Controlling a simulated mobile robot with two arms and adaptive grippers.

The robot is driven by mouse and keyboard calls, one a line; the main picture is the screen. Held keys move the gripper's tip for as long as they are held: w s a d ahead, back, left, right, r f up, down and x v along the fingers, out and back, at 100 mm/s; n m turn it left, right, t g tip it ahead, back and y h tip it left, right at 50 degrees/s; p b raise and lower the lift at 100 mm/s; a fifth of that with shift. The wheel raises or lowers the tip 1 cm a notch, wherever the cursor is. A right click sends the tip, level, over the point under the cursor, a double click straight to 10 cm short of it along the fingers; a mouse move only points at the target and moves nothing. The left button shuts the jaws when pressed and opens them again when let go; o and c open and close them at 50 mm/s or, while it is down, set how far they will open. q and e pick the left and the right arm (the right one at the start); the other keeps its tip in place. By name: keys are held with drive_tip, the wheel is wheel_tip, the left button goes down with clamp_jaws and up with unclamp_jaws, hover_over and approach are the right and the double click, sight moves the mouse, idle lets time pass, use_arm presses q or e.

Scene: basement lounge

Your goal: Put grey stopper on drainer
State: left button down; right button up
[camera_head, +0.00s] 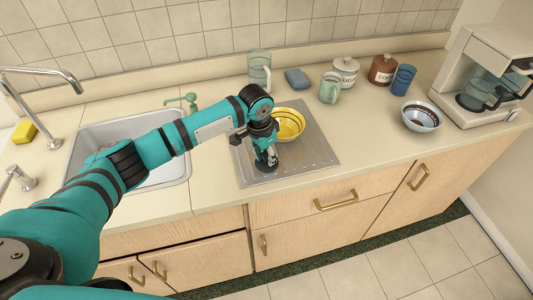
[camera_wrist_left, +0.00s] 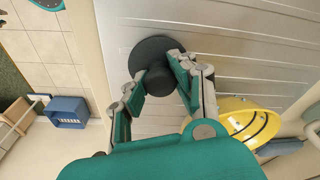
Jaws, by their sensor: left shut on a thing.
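The dark grey round stopper (camera_wrist_left: 155,52) is between the fingers of my left gripper (camera_wrist_left: 158,82) in the left wrist view. The gripper is shut on its knob. In the head view the left gripper (camera_head: 267,158) points down over the left part of the grey metal drainer (camera_head: 315,160), with the stopper (camera_head: 265,168) low at its fingertips. The stopper is at or very close to the drainer's surface; I cannot tell whether it touches. My right gripper is not in view.
A yellow bowl (camera_head: 291,124) stands on the drainer right beside the left gripper. The sink (camera_head: 92,137) is to the left. The drainer's front right is clear.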

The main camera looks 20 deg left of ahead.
sight(262, 165)
use_arm(q)
drive_tip(key=c, duration=1.5)
unclamp_jaws()
drive_tip(key=shift+f, duration=0.1)
drive_tip(key=o, duration=0.4)
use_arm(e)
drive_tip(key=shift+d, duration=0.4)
use_arm(q)
drive_tip(key=r, duration=0.4)
drive_tip(key=s+r+b, duration=0.1)
drive_tip(key=r, duration=0.3)
drive_tip(key=a+r, duration=0.1)
drive_tip(key=r, duration=0.3)
drive_tip(key=shift+s+r+b, duration=0.15)
drive_tip(key=shift+s+b, duration=0.1)
drive_tip(key=shift+b, duration=0.1)
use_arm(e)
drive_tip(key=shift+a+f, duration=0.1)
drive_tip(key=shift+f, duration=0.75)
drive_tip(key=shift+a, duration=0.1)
